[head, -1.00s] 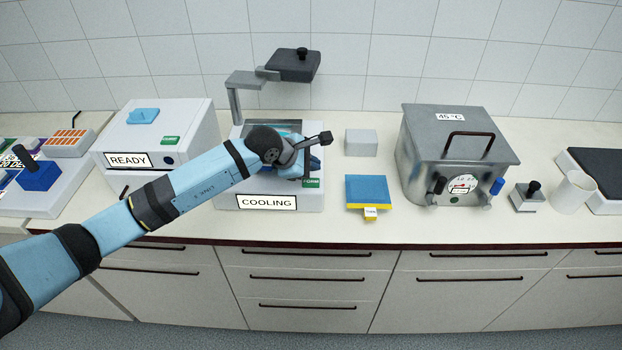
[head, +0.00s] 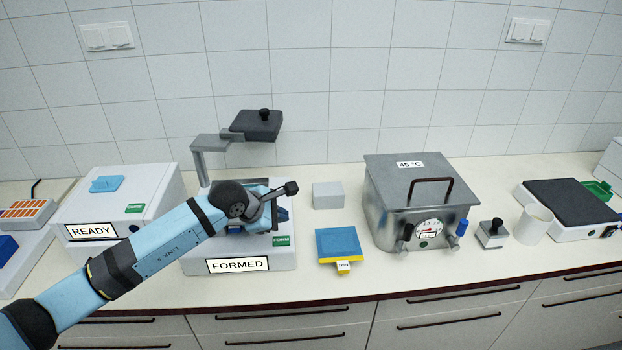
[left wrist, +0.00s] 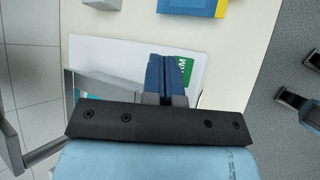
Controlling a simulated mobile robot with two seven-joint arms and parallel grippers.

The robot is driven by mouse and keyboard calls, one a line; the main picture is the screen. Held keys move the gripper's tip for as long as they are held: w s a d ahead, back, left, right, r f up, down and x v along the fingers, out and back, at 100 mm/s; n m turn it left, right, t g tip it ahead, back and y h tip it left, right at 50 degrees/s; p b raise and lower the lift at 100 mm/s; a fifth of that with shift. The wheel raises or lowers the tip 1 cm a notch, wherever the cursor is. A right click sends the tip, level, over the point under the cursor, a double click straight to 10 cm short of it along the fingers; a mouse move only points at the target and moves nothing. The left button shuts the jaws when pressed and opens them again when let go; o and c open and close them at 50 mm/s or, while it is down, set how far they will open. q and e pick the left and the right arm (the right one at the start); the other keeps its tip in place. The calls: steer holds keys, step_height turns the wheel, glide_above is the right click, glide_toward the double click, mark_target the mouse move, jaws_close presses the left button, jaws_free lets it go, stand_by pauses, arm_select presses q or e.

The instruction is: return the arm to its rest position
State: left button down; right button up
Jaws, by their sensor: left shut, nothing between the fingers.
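My left arm reaches in from the lower left in the head view. Its gripper (head: 281,215) is over the white station with the sign FORMED (head: 237,265), and the wrist hides much of the station's top. In the left wrist view, the two blue fingers (left wrist: 168,80) lie together, shut with nothing between them, above the white station (left wrist: 120,60) beside its green label. The dark press head (head: 257,125) is swung up on its grey arm behind the gripper. My right gripper is not in the head view.
To the right are a grey block (head: 328,195), a blue and yellow pad (head: 338,244), a metal bath (head: 420,205) and a white cup (head: 535,224).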

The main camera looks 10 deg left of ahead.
arm_select(q)
steer(key=s+d+f+n+t+h+p, duration=0.1)
steer(key=s+d+n+t+h, duration=0.1)
steer(key=s+d+n+h, duration=0.45)
steer(key=s+d+f+n+t+h, duration=0.1)
steer(key=s+d+n+t+h, duration=0.2)
steer(key=s+n, duration=0.65)
steer(key=s+a+f+n+y, duration=0.3)
steer(key=s+f+n+y, duration=0.1)
steer(key=n, duration=0.7)
steer(key=s+a+f+n+g+y, duration=0.1)
steer(key=s+a+f+n+y, duration=0.2)
steer(key=s+f+n, duration=0.4)
steer(key=s+a+f+n+y, duration=0.4)
steer(key=s+f+n+y, duration=0.1)
steer(key=n, duration=1)
steer(key=shift+s+f+n+p, duration=0.3)
steer(key=shift+s+f+p, duration=0.15)
steer(key=shift+s+f, duration=0.5)
